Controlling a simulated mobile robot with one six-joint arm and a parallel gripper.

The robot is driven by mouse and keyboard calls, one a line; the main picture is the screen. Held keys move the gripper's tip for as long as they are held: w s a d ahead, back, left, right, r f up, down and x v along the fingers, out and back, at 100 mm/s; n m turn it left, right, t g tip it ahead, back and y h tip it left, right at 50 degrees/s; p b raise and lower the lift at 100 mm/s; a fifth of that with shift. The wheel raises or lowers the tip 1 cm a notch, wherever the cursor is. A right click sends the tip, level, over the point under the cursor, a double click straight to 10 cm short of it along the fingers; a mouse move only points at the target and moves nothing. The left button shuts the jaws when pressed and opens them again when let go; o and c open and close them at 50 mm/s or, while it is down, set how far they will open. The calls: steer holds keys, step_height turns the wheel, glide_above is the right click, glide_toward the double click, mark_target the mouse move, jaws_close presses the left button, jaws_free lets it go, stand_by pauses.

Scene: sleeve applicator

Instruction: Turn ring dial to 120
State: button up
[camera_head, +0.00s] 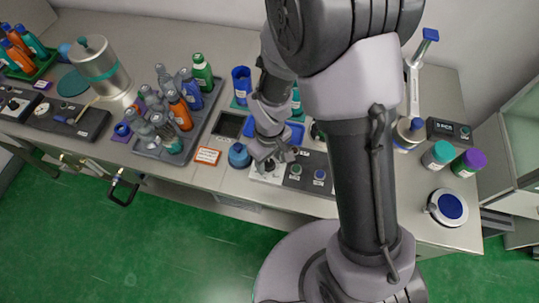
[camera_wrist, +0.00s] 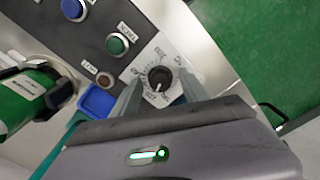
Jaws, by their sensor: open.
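The ring dial (camera_wrist: 159,78) is a black round knob on a white scale plate with printed numbers, at the front of the control panel. A short pale mark on the knob points down in the wrist view; I cannot read the number there. My gripper (camera_wrist: 160,92) is open, with one finger on each side of the knob in that view. I cannot tell whether the fingers touch it. In the head view my gripper (camera_head: 270,158) is over the left end of the panel and mostly hides the dial.
The panel carries a green button (camera_wrist: 117,44) and a blue button (camera_wrist: 74,8). A blue jar (camera_head: 239,156) stands left of my gripper, beside an orange-edged card (camera_head: 207,156). A grey tray (camera_head: 150,152) of bottles is further left. Green floor lies beyond the counter's front edge.

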step_height(320, 180, up, 17)
steer(key=p, duration=0.6)
steer(key=shift+r, duration=0.2)
step_height(320, 180, up, 5)
steer(key=m+t+y+b, duration=0.1)
steer(key=m+t+b, duration=0.1)
steer(key=m+b, duration=0.15)
glide_above(269, 163)
steer(key=s+d, duration=0.2)
steer(key=d, duration=0.1)
steer(key=s+d+r+m+t+y+b, duration=0.1)
steer(key=s+d+r+m+t+b, duration=0.2)
steer(key=s+r+m, duration=0.2)
steer(key=s+m, duration=0.3)
steer(key=s, duration=0.1)
steer(key=shift+d+r+t+b, duration=0.2)
steer(key=shift+d+t+b, duration=0.1)
steer(key=shift+t, duration=0.1)
